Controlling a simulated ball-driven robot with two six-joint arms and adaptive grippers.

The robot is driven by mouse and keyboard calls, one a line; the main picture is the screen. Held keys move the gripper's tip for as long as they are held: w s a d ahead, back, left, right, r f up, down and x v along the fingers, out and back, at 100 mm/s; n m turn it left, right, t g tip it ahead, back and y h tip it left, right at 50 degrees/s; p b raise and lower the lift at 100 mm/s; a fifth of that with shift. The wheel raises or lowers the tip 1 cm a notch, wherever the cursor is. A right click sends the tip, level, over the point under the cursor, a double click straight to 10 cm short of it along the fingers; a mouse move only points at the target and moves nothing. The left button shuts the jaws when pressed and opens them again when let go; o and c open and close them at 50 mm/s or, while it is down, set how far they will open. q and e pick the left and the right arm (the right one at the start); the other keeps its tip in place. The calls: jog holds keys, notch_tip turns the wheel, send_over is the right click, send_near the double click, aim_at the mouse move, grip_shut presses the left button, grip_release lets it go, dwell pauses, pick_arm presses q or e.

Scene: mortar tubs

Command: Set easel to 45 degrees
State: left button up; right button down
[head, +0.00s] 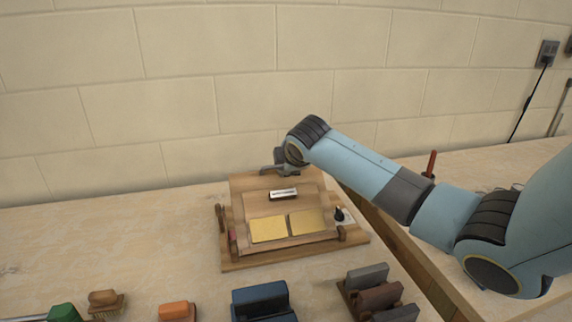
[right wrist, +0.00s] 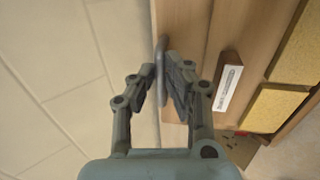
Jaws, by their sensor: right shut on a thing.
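The wooden easel (head: 237,187) stands on the bench near the back wall, its board tilted back above a flat wooden base (head: 290,261). I cannot read its exact angle. Two yellow panels (head: 268,229) and a small white label block (head: 284,193) are on its face; the label block also shows in the right wrist view (right wrist: 229,85). My right gripper (head: 273,168) is at the board's top edge. In the right wrist view its fingers (right wrist: 165,68) are closed around a grey handle (right wrist: 160,90) at that edge. My left gripper is not in view.
Along the bench front are a green tool (head: 64,313), a brush (head: 104,298), an orange-topped block (head: 176,311), a blue box (head: 261,298) and grey and brown blocks (head: 375,297). The brick wall (head: 180,90) is close behind. The bench left of the easel is mostly clear.

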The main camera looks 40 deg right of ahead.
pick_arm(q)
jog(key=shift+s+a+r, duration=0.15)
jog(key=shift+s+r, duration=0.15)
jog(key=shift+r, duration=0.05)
pick_arm(e)
jog(key=shift+s+a+r+t+h, duration=0.3)
jog(key=shift+s+a+r+t, duration=0.15)
jog(key=shift+s, duration=0.25)
jog(key=c, duration=1.4)
grip_release()
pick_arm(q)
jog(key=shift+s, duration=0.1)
pick_arm(e)
jog(key=shift+s, duration=0.1)
jog(key=v, duration=1.2)
jog(key=shift+f, duration=0.1)
